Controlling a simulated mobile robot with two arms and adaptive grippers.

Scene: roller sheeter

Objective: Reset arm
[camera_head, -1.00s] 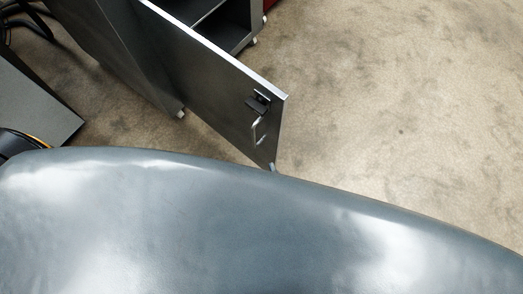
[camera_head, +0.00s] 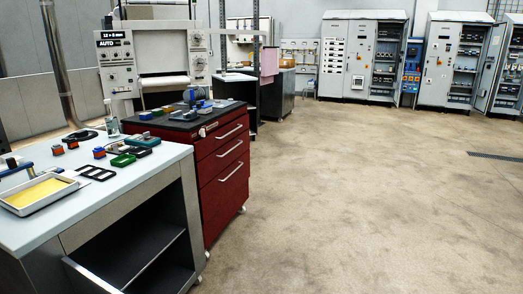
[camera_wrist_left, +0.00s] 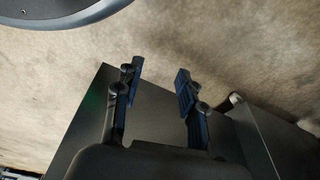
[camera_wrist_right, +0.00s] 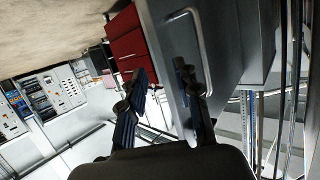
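The task names only my arms. Neither gripper shows in the head view. In the left wrist view my left gripper (camera_wrist_left: 160,78) has its two fingers apart with nothing between them, above a dark flat panel and the floor. In the right wrist view my right gripper (camera_wrist_right: 160,85) has its fingers apart, with no object held between them. A grey panel with a pale bar handle (camera_wrist_right: 197,45) lies beyond its right finger. I cannot tell whether that finger touches the panel.
A grey workbench (camera_head: 110,205) with an open shelf and a yellow-filled tray (camera_head: 14,207) stands at left. A red drawer cabinet (camera_head: 213,200) and a roller machine (camera_head: 122,78) stand behind it. Electrical cabinets (camera_head: 345,60) line the back. The floor (camera_head: 380,190) at right is clear.

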